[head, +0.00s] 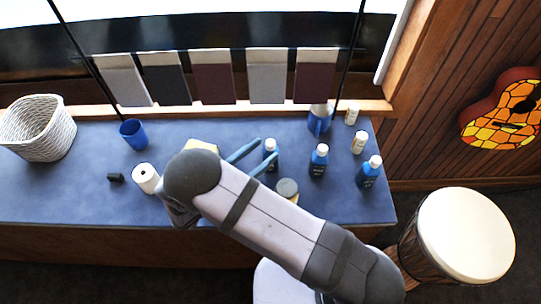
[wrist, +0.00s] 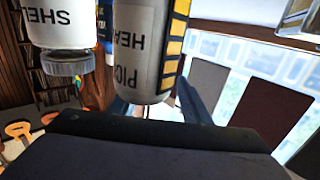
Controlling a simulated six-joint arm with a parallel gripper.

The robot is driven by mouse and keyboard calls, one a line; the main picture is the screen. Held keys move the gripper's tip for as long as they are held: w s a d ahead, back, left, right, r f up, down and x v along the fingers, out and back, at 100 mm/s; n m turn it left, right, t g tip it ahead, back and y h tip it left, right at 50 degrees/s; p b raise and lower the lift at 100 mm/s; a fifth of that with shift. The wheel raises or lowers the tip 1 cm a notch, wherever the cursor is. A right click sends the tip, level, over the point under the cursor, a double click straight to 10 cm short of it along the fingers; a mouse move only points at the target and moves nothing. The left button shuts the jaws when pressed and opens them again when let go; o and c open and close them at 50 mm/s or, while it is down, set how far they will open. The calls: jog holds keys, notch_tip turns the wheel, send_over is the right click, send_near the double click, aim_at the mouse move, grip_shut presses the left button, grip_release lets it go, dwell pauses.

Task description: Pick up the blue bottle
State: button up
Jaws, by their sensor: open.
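Three dark blue bottles with white caps stand on the blue counter in the head view: one by my fingers (head: 271,163), one in the middle (head: 318,167) and one at the right (head: 367,179). I cannot tell which one the task means. My gripper (head: 265,148) is open, its two blue fingers reaching toward the nearest bottle. I cannot tell whether they touch it. In the wrist view, a grey labelled container (wrist: 140,50) and a white one (wrist: 60,25) are close up. A blue strip shows between them.
On the counter (head: 70,190) stand a wicker basket (head: 38,130), a blue cup (head: 133,134), a white roll (head: 146,178), a blue jug (head: 319,121), two small white containers (head: 359,143) and a grey-lidded jar (head: 287,189). A drum (head: 466,235) stands at right. The counter's left front is mostly clear.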

aim_at(267, 149)
jog(key=shift+p+x, duration=0.5)
jog(key=shift+x, duration=1.55)
grip_shut()
